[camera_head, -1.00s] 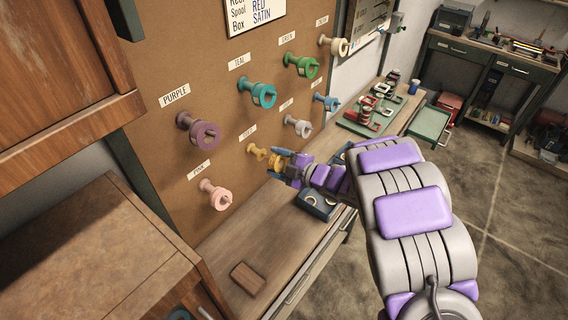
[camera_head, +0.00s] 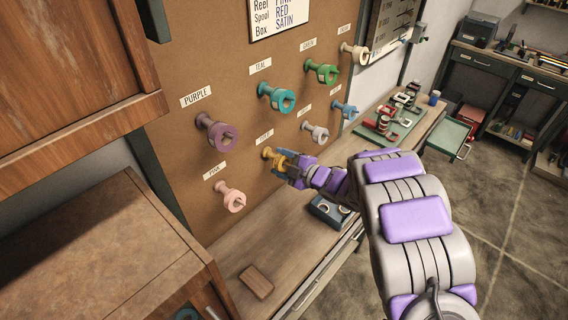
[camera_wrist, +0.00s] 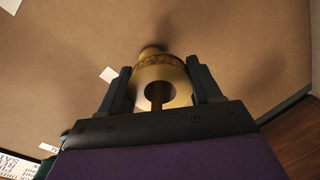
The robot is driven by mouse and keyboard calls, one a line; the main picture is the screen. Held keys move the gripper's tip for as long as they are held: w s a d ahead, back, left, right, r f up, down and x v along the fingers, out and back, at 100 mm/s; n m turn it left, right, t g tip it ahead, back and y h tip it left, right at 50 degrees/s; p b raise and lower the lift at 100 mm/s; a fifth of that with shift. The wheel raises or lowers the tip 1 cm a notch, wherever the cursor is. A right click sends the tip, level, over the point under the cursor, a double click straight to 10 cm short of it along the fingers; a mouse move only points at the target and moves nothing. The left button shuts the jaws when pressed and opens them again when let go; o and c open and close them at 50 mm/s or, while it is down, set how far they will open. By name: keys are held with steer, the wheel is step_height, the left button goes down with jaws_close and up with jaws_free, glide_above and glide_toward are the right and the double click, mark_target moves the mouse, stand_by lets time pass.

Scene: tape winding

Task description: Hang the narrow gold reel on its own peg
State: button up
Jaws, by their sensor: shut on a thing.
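The gold reel (camera_head: 281,161) is between the fingers of my gripper (camera_head: 287,166), close in front of the brown board. In the wrist view, the gold reel (camera_wrist: 160,70) is gripped from both sides by the dark fingers of my gripper (camera_wrist: 158,88). Its round bore faces the camera, and a thin brown rod (camera_wrist: 157,97) shows inside it, seemingly the peg. A smaller gold round part (camera_head: 267,153) sits behind the reel against the board, under a white label (camera_head: 265,135). Whether the reel touches this part is hard to tell.
Purple (camera_head: 213,132), teal (camera_head: 275,97), green (camera_head: 321,71), pink (camera_head: 230,197), silver (camera_head: 314,132) and blue (camera_head: 343,110) reels hang around it. Below is a wooden bench (camera_head: 230,258) with a dark tray (camera_head: 328,211) and a brown block (camera_head: 256,281).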

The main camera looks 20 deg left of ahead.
steer(key=shift+f, duration=0.2)
steer(key=o, duration=1.1)
steer(key=shift+d, duration=0.1)
